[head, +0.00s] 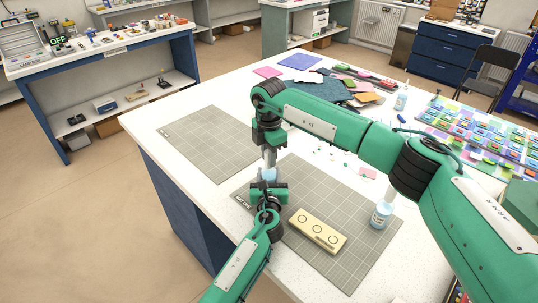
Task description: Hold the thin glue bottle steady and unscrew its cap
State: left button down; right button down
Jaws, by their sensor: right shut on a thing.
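A pale blue bottle (270,174), apparently the thin glue bottle, shows only as a small patch between my two grippers, above the near grey mat. My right gripper (270,158) points straight down from above and is shut at the bottle's top, where the cap sits; the cap is hidden by its fingers. My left gripper (268,190) comes in from below, at the bottle's lower part. Its jaws are too covered to tell whether they grip the bottle.
A wooden block with round holes (318,231) lies on the near grey mat (345,190). A second labelled bottle (380,214) stands at its right. Another grey mat (205,143) is bare. Coloured glass sheets (300,62) and a tray of coloured pieces (470,130) lie farther back.

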jog(key=n, duration=1.2)
jog(key=shift+n, duration=0.3)
jog(key=n, duration=0.9)
jog(key=shift+r, duration=0.1)
jog(key=n, duration=2)
jog(key=shift+n, duration=0.3)
jog(key=n, duration=0.5)
